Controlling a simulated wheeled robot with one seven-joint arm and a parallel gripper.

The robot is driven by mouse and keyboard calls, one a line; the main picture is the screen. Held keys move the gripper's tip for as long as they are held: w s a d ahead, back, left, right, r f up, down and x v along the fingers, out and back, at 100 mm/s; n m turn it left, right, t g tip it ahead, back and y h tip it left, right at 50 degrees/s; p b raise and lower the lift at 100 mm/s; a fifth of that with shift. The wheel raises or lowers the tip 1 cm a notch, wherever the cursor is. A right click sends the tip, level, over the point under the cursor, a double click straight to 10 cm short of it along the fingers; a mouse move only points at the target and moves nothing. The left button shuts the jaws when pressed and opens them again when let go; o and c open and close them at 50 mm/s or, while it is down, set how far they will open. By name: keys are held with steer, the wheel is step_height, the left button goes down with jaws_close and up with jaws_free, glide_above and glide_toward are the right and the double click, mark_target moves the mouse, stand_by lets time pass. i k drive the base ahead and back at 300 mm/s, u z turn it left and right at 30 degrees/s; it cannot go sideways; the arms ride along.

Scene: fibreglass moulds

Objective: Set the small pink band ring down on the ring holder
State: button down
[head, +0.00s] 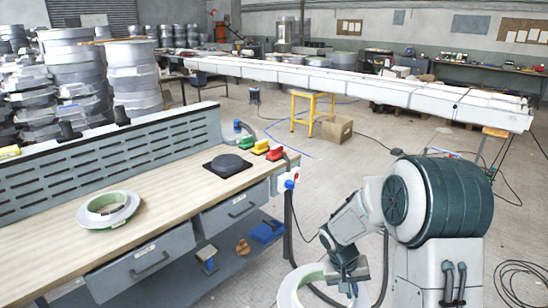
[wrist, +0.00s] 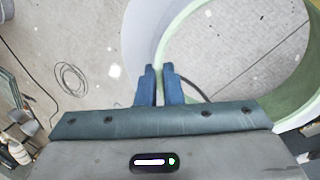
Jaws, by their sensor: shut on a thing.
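My gripper (head: 336,274) is at the bottom of the head view, in front of and to the right of the workbench. Its blue fingers, also in the wrist view (wrist: 159,88), are shut on the wall of a large round band ring (head: 286,291). This ring is white outside with a pale green edge, and no pink shows on it. It also fills the upper right of the wrist view (wrist: 141,32). A black square plate with a round dark disc, likely the ring holder (head: 228,165), lies bare on the bench's right end, well apart from my gripper.
A white and green flanged ring (head: 108,209) lies on the wooden bench top (head: 165,190). Red, yellow and green switches (head: 261,147) stand at the bench's right end. A slotted panel (head: 95,155) runs along its back. Floor between bench and arm is open.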

mark_target(227, 163)
steer(key=z, duration=0.55)
steer(key=i, duration=1.25)
steer(key=u, duration=0.45)
steer(key=i, duration=0.8)
steer(key=u, duration=0.85)
